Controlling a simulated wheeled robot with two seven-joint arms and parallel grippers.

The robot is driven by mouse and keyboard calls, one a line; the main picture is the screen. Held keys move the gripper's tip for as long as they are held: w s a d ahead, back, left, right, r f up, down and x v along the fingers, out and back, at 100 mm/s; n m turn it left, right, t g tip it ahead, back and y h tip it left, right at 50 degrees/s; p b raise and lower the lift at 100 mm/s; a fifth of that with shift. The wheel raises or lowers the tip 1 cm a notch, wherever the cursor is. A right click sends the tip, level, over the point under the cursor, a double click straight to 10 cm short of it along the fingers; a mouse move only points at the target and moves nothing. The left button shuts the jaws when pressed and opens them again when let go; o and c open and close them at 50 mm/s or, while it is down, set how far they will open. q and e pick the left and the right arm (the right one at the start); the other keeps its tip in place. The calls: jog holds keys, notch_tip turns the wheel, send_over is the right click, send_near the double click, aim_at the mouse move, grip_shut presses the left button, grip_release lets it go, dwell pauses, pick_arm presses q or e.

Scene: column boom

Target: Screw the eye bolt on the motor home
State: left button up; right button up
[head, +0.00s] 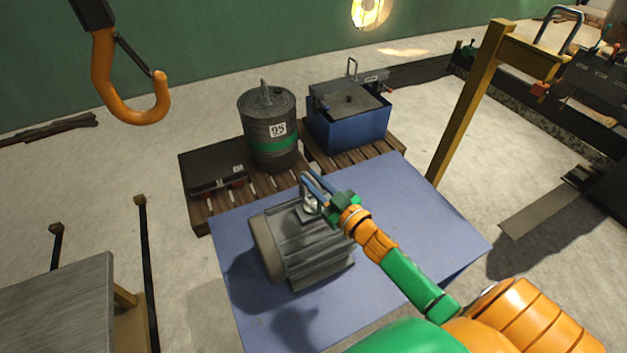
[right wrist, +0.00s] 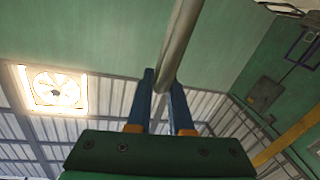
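The grey finned motor (head: 312,255) lies on its side on a blue mat (head: 235,290). The pale metal eye bolt (head: 309,204) stands at the top of the motor, partly hidden by my right gripper. My right gripper (head: 310,185) reaches in from the lower right, its blue fingers at the eye bolt. In the right wrist view, the fingers (right wrist: 161,90) close on either side of a grey metal bar (right wrist: 181,38), which looks like part of the eye bolt. How far the bolt's thread is in is hidden. My left gripper is not in view.
An orange crane hook (head: 130,100) hangs at upper left. Behind the mat, pallets (head: 203,212) carry a dark drum (head: 268,150), a black case (head: 212,168) and a blue bin (head: 345,135). A yellow post (head: 468,100) stands at right, a grey table (head: 60,310) at lower left.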

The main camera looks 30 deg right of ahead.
grip_shut()
jog(key=shift+a+m+h, duration=0.1)
jog(key=shift+m+h, duration=0.7)
jog(key=shift+h, duration=0.3)
jog(key=shift+m+h, duration=0.6)
jog(key=shift+h, duration=0.5)
jog(key=o, duration=0.6)
grip_release()
jog(key=shift+o, duration=0.2)
jog(key=s, duration=0.7)
jog(key=shift+a, duration=0.35)
